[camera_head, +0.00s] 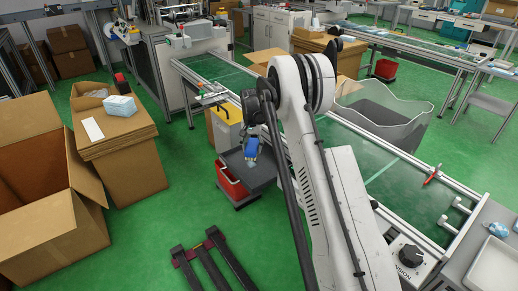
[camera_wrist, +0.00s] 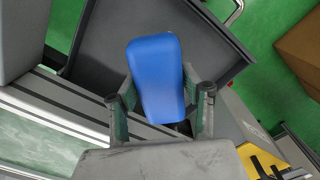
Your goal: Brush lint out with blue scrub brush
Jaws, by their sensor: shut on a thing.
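The blue scrub brush (camera_head: 251,148) is held in my gripper (camera_head: 251,136) in the head view, over a dark grey cart near the conveyor. In the wrist view the brush (camera_wrist: 156,70) shows as a smooth blue block between the two fingers of my gripper (camera_wrist: 160,98). The fingers are shut on it. Its bristles are hidden. The brush appears above the cart's grey tray (camera_wrist: 105,35); the gap to the tray cannot be told. No lint can be made out in either view.
The cart (camera_head: 263,180) has a red bin (camera_head: 231,184) below its top. A green conveyor (camera_head: 405,190) with metal rails runs beside my arm. A black pallet jack (camera_head: 210,262) stands on the floor. Cardboard boxes (camera_head: 125,150) stand at the left, with open green floor between.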

